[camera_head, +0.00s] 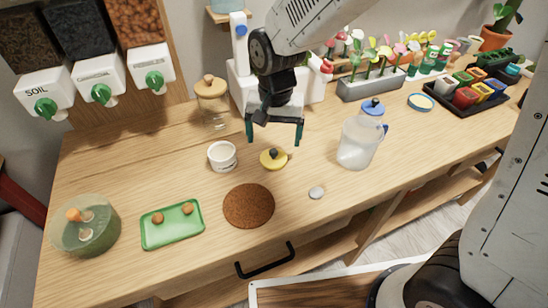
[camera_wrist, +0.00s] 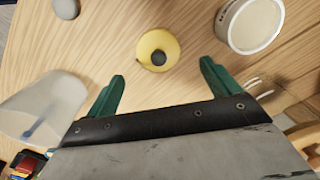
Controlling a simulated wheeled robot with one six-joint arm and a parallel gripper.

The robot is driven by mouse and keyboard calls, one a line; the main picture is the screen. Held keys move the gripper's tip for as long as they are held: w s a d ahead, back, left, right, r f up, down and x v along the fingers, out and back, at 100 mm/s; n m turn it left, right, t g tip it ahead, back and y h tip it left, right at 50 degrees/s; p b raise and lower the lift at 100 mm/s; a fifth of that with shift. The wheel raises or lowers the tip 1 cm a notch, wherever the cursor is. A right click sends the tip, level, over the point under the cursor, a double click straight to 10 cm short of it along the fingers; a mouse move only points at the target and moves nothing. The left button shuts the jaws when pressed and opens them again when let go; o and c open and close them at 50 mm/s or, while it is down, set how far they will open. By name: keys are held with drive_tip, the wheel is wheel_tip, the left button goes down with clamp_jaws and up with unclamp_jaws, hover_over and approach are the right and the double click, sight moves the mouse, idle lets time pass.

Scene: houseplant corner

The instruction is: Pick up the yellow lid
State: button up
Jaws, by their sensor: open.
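The yellow lid (camera_head: 273,158) lies flat on the wooden table, with a dark round knob on its top. In the wrist view the yellow lid (camera_wrist: 154,45) lies beyond the fingertips, roughly centred between them. My gripper (camera_head: 275,143) is above the table, a little behind the lid in the head view, with its two green fingers spread and pointing down. In the wrist view my gripper (camera_wrist: 162,70) is open and empty. The fingers do not touch the lid.
A white tub (camera_head: 222,155) stands just left of the lid and a clear jug (camera_head: 360,136) with a blue lid stands to the right. A brown round mat (camera_head: 249,205) and a grey stone (camera_head: 316,193) lie in front. A glass jar (camera_head: 212,101) stands behind.

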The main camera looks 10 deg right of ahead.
sight(274, 151)
drive_tip(key=f, duration=0.5)
drive_tip(key=shift+s+a+f, duration=0.1)
drive_tip(key=shift+s+f, duration=0.05)
drive_tip(key=shift+s, duration=0.1)
drive_tip(key=c, duration=1.1)
